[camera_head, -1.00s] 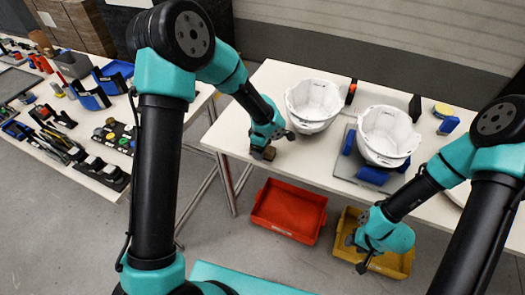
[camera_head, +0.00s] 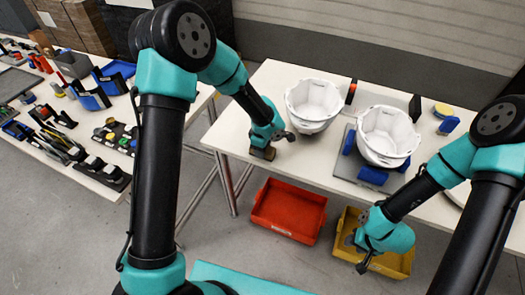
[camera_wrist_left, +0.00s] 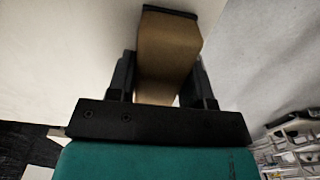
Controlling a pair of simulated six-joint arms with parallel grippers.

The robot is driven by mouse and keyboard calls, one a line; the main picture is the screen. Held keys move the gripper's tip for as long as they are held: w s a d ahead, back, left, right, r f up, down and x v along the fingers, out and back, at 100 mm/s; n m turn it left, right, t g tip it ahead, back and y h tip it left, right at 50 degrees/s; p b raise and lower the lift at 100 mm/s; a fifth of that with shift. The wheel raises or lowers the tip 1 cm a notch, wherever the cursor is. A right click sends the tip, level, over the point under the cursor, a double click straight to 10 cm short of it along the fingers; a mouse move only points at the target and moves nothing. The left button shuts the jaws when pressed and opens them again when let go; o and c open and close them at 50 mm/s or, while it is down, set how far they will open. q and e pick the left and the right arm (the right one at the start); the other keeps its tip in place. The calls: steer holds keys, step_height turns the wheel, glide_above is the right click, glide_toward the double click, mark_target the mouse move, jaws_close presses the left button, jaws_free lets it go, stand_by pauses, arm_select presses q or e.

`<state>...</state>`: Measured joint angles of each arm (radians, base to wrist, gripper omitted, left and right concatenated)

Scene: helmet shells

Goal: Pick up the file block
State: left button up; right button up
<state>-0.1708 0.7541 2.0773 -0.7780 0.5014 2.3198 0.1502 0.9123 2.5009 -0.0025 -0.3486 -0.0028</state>
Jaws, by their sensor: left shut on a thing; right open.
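The file block (camera_wrist_left: 168,50) is a brown block with a dark strip at its far end. In the left wrist view it sits between the two black fingers of my left gripper (camera_wrist_left: 162,85), which are shut on it. In the head view the block (camera_head: 262,153) shows small and brown under my left gripper (camera_head: 268,143), at the left end of the white table; I cannot tell whether it touches the tabletop. My right gripper (camera_head: 364,258) is open and empty over the yellow bin (camera_head: 400,263) in front of the table.
Two white helmet shells (camera_head: 313,102) (camera_head: 385,135) stand on the white table (camera_head: 300,160), the right one on a holder with blue pads (camera_head: 372,175). A red bin (camera_head: 288,210) is on the floor. A side table (camera_head: 75,130) at left carries many tools.

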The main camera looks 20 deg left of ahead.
arm_select(q)
steer(key=shift+c, duration=1.3)
steer(key=shift+r, duration=0.85)
step_height(320, 180, up, 2)
steer(key=s+d+r, duration=0.1)
steer(key=s+d, duration=0.3)
steer(key=s, duration=1.1)
steer(key=shift+s+d+r, duration=0.15)
steer(key=shift+s+d, duration=0.05)
